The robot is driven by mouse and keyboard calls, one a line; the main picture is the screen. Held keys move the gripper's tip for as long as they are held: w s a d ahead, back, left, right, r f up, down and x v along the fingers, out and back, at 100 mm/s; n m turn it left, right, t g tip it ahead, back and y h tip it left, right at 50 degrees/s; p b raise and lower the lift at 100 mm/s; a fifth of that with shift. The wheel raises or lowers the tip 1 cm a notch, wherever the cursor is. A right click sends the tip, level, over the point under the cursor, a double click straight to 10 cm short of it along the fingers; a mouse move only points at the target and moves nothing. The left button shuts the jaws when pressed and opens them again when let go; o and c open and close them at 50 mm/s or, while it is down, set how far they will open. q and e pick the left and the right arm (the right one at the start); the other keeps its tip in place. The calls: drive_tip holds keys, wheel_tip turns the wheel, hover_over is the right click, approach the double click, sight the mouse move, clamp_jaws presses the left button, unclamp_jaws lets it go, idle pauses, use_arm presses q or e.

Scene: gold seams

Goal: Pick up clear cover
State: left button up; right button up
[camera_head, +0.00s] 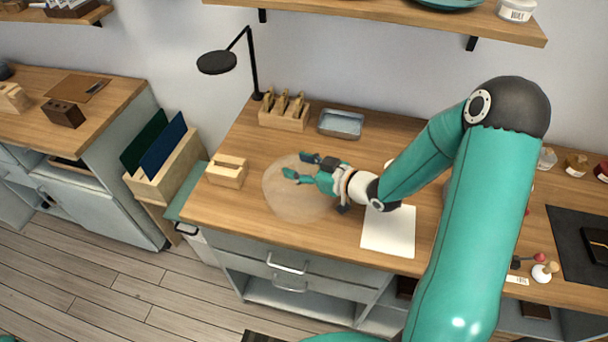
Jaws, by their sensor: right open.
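A pale, see-through round shape (283,204), which looks like the clear cover, is on the wooden workbench (240,212) left of centre. Its height is hard to tell. My right gripper (298,167) is open, with its two fingers pointing left. In the picture it overlaps the upper right part of the round shape and hides some of it. I cannot tell whether the fingers touch it. Nothing shows between the fingers. My left gripper is not in view.
A slotted wooden block (227,171) stands left of the round shape. A tool holder (285,115), a metal tray (341,124) and a black lamp (217,63) are behind. A white sheet (388,232) lies to the right, partly under my right arm. A shelf (400,10) hangs above.

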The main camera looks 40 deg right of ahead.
clamp_jaws()
idle(0.3)
